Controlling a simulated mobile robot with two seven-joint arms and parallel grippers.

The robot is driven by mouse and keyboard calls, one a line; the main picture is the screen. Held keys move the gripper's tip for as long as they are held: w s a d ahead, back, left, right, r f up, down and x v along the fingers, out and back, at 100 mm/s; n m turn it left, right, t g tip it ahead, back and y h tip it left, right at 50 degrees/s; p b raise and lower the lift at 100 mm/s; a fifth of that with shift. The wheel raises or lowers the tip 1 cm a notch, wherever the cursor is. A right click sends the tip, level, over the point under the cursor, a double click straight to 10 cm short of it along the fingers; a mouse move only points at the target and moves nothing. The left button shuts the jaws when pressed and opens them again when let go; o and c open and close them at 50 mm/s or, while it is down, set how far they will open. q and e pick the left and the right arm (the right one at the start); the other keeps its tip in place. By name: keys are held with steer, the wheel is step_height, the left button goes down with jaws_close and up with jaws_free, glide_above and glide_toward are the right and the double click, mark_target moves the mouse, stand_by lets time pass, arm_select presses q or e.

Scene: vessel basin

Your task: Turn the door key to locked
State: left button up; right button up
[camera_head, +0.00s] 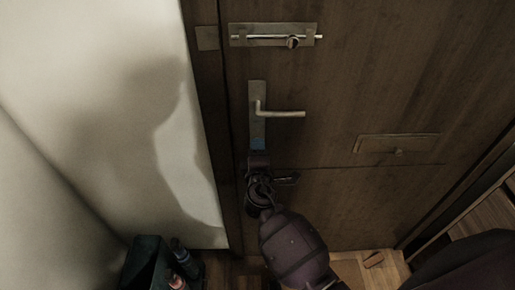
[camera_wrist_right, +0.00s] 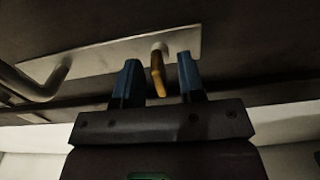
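The brass-coloured door key (camera_wrist_right: 158,74) sticks out from the metal lock plate (camera_wrist_right: 115,57) in the right wrist view. My right gripper (camera_wrist_right: 159,78) is open, with one blue finger on each side of the key and a visible gap to each. In the head view my right gripper (camera_head: 258,144) is at the lower end of the handle plate (camera_head: 257,98) and hides the key. The door (camera_head: 360,80) is dark wood and looks closed. My left gripper is not in view.
The lever handle (camera_head: 285,114) juts out just above my right gripper. A slide bolt (camera_head: 262,41) sits higher on the door, and a small metal plate (camera_head: 397,144) to the right. A dark box (camera_head: 147,262) and bottles (camera_head: 183,258) stand on the floor at lower left.

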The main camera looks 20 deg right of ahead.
steer(key=b+v, duration=0.1)
steer(key=v, duration=0.9)
stand_by(0.3)
steer(key=s+d+f+m+g+y, duration=0.4)
steer(key=s+d+f+m, duration=0.9)
steer(key=s, duration=0.4)
steer(key=shift+d+f+m+g+y, duration=0.3)
steer(key=shift+f+g+y, duration=0.1)
steer(key=shift+f+g, duration=0.5)
